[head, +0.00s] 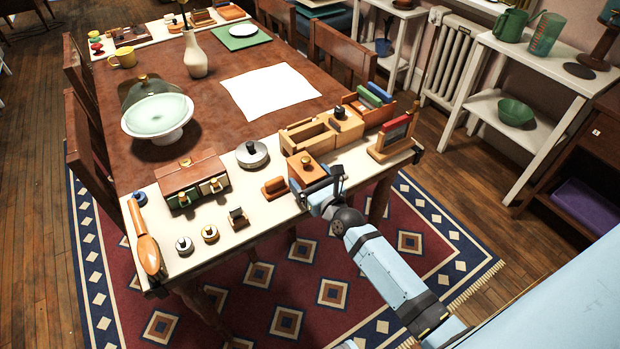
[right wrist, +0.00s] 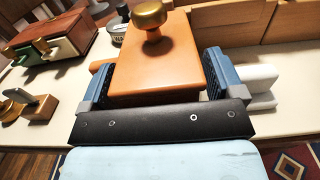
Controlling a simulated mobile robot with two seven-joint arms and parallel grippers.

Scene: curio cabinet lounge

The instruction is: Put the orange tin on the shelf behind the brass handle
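An orange box-shaped tin (head: 307,169) with a flat lid and a brass knob is at the table's front edge. In the right wrist view the tin (right wrist: 155,65) fills the space between the fingers of my right gripper (right wrist: 158,88). One finger is close along each side; whether both press on it is unclear. In the head view my right gripper (head: 325,190) reaches it from the front. A small brown cabinet (head: 188,172) stands to the left, with green and cream doors bearing small handles. Its inside is hidden. The cabinet (right wrist: 52,32) also shows in the right wrist view. My left gripper is not in view.
A round metal tin (head: 252,154) and an orange block (head: 275,187) lie between the cabinet and the orange tin. Small knobbed pieces (head: 210,233) stand before the cabinet. A wooden box (head: 308,134) is close behind the tin. A cake stand (head: 158,118) is behind the cabinet.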

